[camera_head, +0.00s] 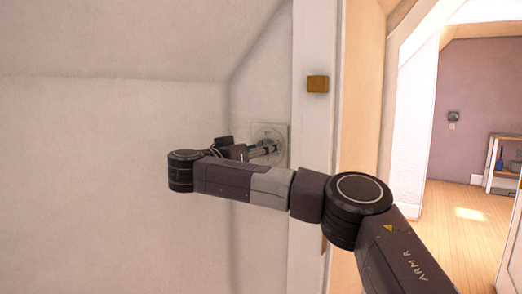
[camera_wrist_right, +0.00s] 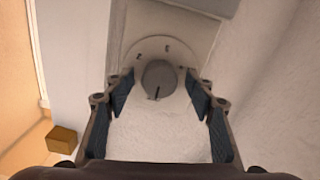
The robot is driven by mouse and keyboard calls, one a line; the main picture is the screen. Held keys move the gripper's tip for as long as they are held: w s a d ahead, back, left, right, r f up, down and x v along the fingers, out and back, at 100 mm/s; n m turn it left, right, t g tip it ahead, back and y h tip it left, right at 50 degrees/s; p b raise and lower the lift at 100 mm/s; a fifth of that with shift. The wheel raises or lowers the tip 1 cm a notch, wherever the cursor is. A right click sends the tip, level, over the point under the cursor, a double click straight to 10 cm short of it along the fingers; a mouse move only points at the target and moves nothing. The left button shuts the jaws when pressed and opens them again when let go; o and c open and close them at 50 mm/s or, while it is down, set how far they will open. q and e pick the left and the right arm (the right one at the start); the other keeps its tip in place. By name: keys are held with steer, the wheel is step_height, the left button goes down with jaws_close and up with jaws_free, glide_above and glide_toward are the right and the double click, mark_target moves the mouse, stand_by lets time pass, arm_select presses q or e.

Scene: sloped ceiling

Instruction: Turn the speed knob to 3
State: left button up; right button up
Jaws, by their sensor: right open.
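The speed knob (camera_wrist_right: 158,76) is a round grey knob on a pale round dial (camera_wrist_right: 150,48) in the right wrist view. A dark mark on it points toward the bottom of that picture, away from the numerals 2 and 3 at the dial's upper edge. My right gripper (camera_wrist_right: 159,90) is open, its fingers on either side of the knob; I cannot tell whether they touch it. In the head view, the right gripper (camera_head: 264,150) reaches the square wall plate (camera_head: 284,131), and the arm and fingers hide the knob there. My left gripper is not in view.
A small yellow-brown block (camera_head: 318,84) sits on the white trim right of the plate; it also shows in the right wrist view (camera_wrist_right: 62,139). A sloped ceiling meets the wall above. At the right, a doorway opens to a room with a shelf (camera_head: 503,160).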

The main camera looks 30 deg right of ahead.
steer(key=shift+c, duration=0.6)
steer(key=c, duration=1)
steer(key=shift+c, duration=0.2)
steer(key=shift+m, duration=0.3)
